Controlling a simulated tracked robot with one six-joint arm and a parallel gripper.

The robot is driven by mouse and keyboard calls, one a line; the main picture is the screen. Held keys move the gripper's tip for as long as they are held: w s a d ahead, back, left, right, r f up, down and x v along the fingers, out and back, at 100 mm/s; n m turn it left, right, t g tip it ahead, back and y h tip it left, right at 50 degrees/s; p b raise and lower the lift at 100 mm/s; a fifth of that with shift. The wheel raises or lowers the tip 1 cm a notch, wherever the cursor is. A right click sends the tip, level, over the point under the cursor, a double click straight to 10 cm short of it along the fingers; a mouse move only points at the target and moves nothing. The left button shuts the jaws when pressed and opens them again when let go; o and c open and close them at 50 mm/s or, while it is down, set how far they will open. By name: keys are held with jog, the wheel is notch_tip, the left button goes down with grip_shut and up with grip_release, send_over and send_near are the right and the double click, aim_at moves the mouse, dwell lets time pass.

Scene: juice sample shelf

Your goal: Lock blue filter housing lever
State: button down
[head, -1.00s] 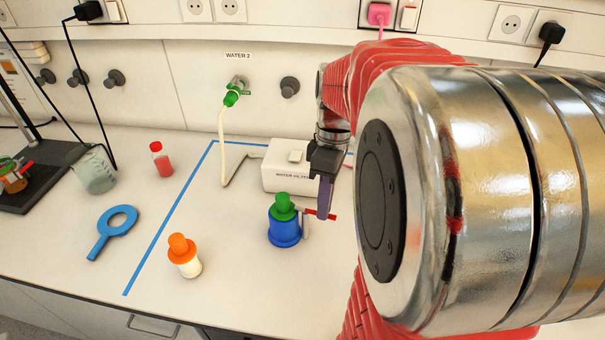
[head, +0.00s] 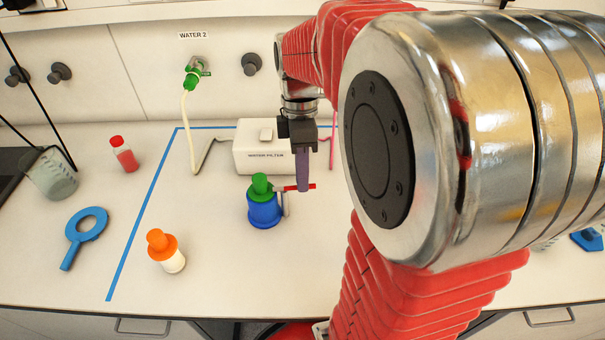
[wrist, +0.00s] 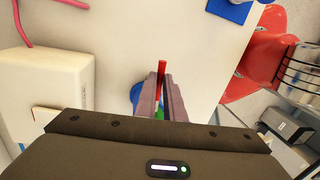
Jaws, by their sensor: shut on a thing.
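The blue filter housing (head: 264,210) with its green top (head: 261,184) stands upright on the bench, in front of the water filter box. Its red lever (head: 291,188) sticks out to the right from near the top. My gripper (head: 303,184) points down at the lever's outer part, to the right of the housing. In the wrist view the red lever (wrist: 161,70) shows between the two purple-grey fingers (wrist: 166,100), which are shut on it.
The white water filter box (head: 262,160) stands close behind the housing. Blue tape (head: 147,228) marks the bench.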

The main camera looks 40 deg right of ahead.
jog(key=shift+d, duration=0.1)
jog(key=c, duration=1.8)
grip_release()
jog(key=shift+c, duration=0.2)
notch_tip(320, 180, up, 13)
jog(key=w+d, duration=0.1)
jog(key=w, duration=0.1)
jog(key=shift+w+r, duration=0.2)
jog(key=shift+d, duration=0.1)
notch_tip(320, 180, down, 4)
jog(key=w+m+t, duration=0.2)
jog(key=m, duration=0.5)
jog(key=s+a+f+m+t, duration=0.2)
jog(key=s+a, duration=0.3)
jog(key=a, duration=0.2)
jog(key=s+a+f+m+t+h, duration=0.1)
jog(key=s+a+f+m+t, duration=0.1)
jog(key=a, duration=0.5)
jog(key=s+m+t, duration=0.1)
jog(key=s, duration=0.1)
jog(key=shift+s+t, duration=0.3)
jog(key=shift+s, duration=0.05)
